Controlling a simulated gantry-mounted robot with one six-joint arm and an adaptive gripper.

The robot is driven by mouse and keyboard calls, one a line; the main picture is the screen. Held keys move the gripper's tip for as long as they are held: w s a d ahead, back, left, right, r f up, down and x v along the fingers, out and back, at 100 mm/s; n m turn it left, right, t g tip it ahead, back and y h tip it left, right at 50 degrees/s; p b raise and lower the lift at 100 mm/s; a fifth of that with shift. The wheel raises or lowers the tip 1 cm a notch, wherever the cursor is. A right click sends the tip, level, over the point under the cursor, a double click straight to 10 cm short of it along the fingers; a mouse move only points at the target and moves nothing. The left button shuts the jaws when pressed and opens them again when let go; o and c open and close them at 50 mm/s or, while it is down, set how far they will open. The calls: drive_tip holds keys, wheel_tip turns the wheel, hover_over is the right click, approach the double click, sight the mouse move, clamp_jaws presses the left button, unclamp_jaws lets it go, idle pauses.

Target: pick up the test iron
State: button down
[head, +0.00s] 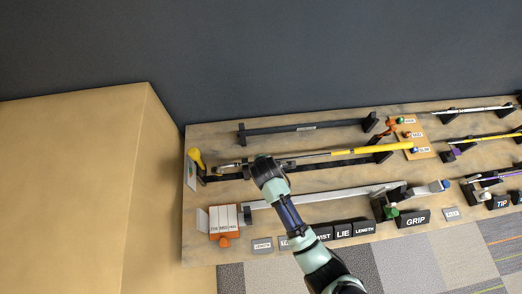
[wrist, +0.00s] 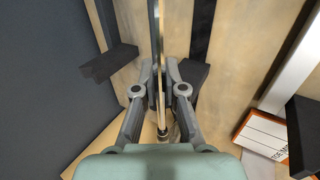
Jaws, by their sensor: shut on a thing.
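The test iron, a club with a thin metal shaft and a long yellow grip (head: 372,149), lies lengthwise over the bench in the head view. Its grip end points right and its shaft runs left to my gripper. My gripper (wrist: 159,75) is shut on the shaft (wrist: 156,28), which passes between the two grey fingers in the wrist view. In the head view my dark wrist hides the fingers and part of the shaft. I cannot tell whether the club is clear of its supports.
A black bar on stands (head: 300,128) lies behind the club. A long silver ruler-like bar (head: 325,195) lies in front. An orange and white box (head: 223,219) stands at the bench's left front. Black labelled blocks (head: 343,230) line the front edge. More clubs lie at right.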

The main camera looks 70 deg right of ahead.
wheel_tip(320, 180, up, 5)
drive_tip(key=shift+r, duration=0.1)
drive_tip(key=s+a, duration=0.4)
drive_tip(key=a, duration=0.5)
drive_tip(key=s+a+b, duration=0.1)
drive_tip(key=s+a, duration=0.3)
drive_tip(key=a, duration=0.4)
drive_tip(key=shift+a+f, duration=0.2)
drive_tip(key=shift+a, duration=0.2)
drive_tip(key=c, duration=1.8)
unclamp_jaws()
drive_tip(key=shift+c, duration=0.2)
clamp_jaws()
drive_tip(key=shift+d, duration=0.1)
